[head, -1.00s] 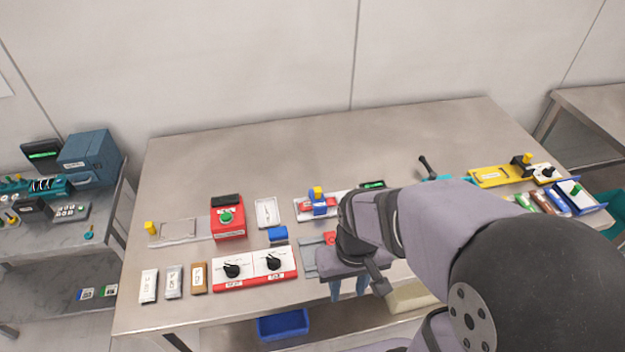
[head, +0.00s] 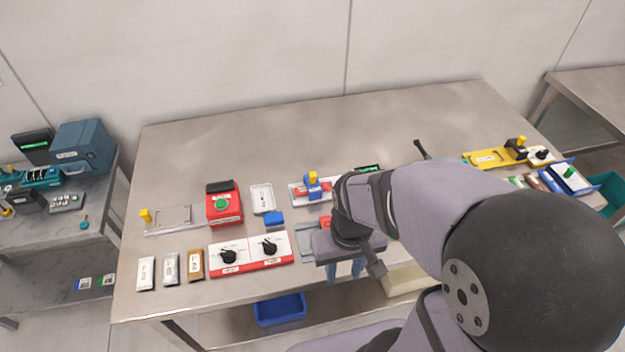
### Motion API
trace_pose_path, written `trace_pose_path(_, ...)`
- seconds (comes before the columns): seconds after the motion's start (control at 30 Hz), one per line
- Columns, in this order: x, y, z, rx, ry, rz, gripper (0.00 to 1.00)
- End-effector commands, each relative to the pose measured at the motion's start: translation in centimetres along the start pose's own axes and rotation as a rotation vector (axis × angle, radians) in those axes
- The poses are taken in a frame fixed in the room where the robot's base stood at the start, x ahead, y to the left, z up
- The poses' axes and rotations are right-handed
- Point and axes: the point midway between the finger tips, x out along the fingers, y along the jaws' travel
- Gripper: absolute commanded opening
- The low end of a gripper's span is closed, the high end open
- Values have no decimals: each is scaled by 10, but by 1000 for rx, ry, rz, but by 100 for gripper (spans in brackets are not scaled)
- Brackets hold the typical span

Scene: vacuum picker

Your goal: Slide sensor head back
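A blue block with a yellow knob (head: 312,186) stands on a pale rail plate near the middle of the table; it may be the sensor head, but I cannot read a label. At the right, a dark block with a yellow knob (head: 518,146) stands at the end of a yellow slotted plate (head: 486,158); it is another possible sensor head. My gripper (head: 345,270) points down over the table's front edge, in front of and to the right of the blue block. Its two light blue fingers look apart, with nothing visible between them. My arm hides the table behind it.
A red box with a green button (head: 223,204), a white panel with two black knobs (head: 251,254) and several small packets stand at the left. A blue bin (head: 280,309) is below the front edge. The back of the table (head: 330,125) is clear.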

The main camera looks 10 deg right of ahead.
Motion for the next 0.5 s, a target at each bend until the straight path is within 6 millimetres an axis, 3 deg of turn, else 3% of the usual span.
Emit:
trace_pose_path(0.27, 0, 1, 1, 3, -7, 0, 33)
trace_pose_path(0.5, 21, 3, 19, 14, -128, -1, 33)
